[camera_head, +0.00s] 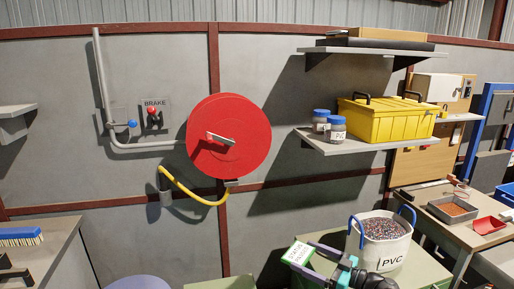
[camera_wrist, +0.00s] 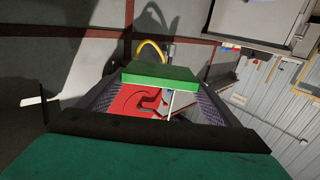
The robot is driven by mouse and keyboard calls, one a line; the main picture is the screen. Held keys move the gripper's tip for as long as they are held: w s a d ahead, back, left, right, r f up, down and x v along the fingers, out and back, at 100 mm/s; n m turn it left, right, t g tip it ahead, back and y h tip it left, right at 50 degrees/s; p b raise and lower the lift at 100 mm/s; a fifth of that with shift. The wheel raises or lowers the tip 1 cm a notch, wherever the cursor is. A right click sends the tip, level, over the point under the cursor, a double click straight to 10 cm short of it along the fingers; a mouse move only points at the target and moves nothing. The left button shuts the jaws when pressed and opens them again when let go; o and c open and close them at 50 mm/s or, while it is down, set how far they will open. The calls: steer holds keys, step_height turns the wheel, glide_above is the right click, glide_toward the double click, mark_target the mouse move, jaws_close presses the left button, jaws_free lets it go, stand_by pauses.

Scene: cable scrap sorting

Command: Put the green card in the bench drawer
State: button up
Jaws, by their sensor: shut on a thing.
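The green card (camera_head: 298,253) has a white label with writing. In the head view it is at the bottom, raised in front of a green bench. My gripper (camera_head: 308,264) is shut on the card at the end of my arm. In the wrist view the card (camera_wrist: 160,73) spans between the two dark fingertips, seen edge-on. I cannot make out a bench drawer in either view; the fronts of the benches are mostly cut off or hidden.
A white PVC bucket (camera_head: 381,244) of granules stands right of my gripper. A red reel (camera_head: 228,136) with a yellow hose (camera_head: 194,189) is on the wall. Shelves hold a yellow toolbox (camera_head: 387,119) and jars. A bench with a brush (camera_head: 20,238) stands at left.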

mark_target(309, 257)
steer(key=shift+r, duration=0.1)
step_height(309, 257, up, 17)
steer(key=p, duration=1.7)
